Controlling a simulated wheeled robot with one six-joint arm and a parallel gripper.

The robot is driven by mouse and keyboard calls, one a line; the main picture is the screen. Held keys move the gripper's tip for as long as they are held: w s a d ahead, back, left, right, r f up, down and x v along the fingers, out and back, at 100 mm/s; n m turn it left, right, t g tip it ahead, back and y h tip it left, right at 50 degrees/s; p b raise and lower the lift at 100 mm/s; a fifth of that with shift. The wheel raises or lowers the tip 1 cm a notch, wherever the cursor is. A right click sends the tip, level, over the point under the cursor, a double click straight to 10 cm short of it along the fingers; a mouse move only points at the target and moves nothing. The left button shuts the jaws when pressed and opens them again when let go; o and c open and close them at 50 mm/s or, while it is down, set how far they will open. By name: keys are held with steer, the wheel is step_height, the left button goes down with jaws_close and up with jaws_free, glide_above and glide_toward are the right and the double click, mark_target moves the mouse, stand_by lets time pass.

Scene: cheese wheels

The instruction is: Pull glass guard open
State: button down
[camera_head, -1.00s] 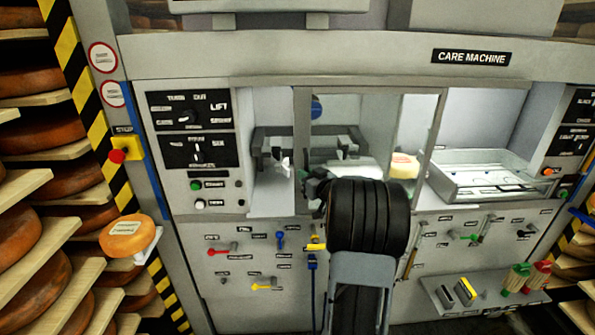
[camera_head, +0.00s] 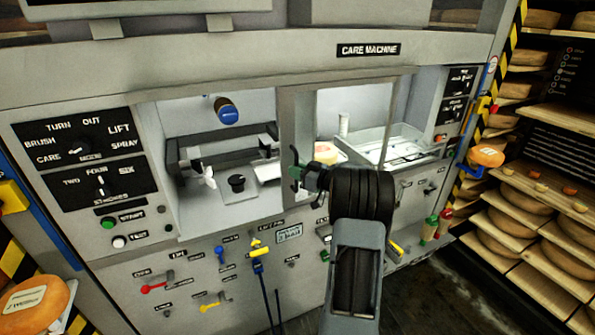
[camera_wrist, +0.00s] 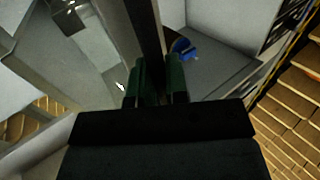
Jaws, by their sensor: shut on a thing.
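The glass guard (camera_head: 297,112) is a clear pane in a grey frame across the care machine's front opening. Its left frame post stands near the middle of the opening, and the pane covers part of the right side. My gripper (camera_head: 299,173) is at that left post. In the wrist view, my green-tipped fingers (camera_wrist: 157,82) are closed on a dark upright bar that appears to be the guard's handle or edge. The exact contact is partly hidden by the gripper.
A cheese wheel (camera_head: 326,153) and a clear tray (camera_head: 375,146) are behind the guard, to the right. Levers and knobs line the panel (camera_head: 200,262) below. Cheese shelves (camera_head: 545,230) stand at right; another cheese (camera_head: 38,303) is at lower left.

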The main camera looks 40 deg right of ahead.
steer(key=shift+d+r, duration=0.15)
steer(key=c, duration=1.1)
jaws_free()
steer(key=shift+c, duration=0.2)
steer(key=b+v, duration=0.3)
steer(key=v, duration=1.1)
steer(key=shift+w, duration=0.1)
